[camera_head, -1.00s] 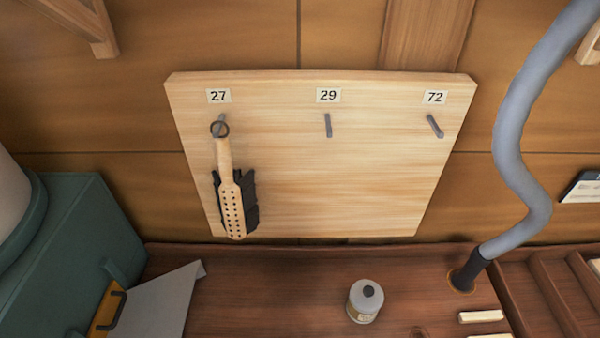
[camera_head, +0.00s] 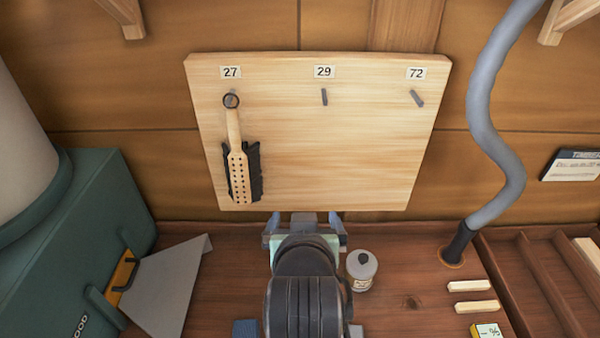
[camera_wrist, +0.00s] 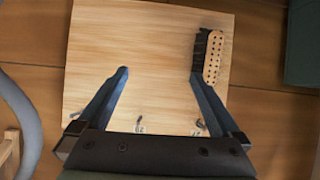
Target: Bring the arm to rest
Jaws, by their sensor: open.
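My gripper (camera_head: 305,222) is at the lower middle of the head view, in front of the lower edge of the wooden peg board (camera_head: 330,150). In the wrist view its two fingers (camera_wrist: 158,72) are spread wide with nothing between them. A wooden-backed brush with black bristles (camera_head: 238,172) hangs by a ring on the peg under label 27. The brush also shows in the wrist view (camera_wrist: 214,58), close to the right fingertip; whether they touch I cannot tell. The pegs under 29 (camera_head: 324,97) and 72 (camera_head: 417,98) are bare.
A small lidded jar (camera_head: 361,268) stands on the bench just right of my arm. A grey hose (camera_head: 480,110) rises at the right. A green case (camera_head: 70,245) and a grey sheet (camera_head: 168,285) are at the left. Small wooden blocks (camera_head: 475,306) lie at right.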

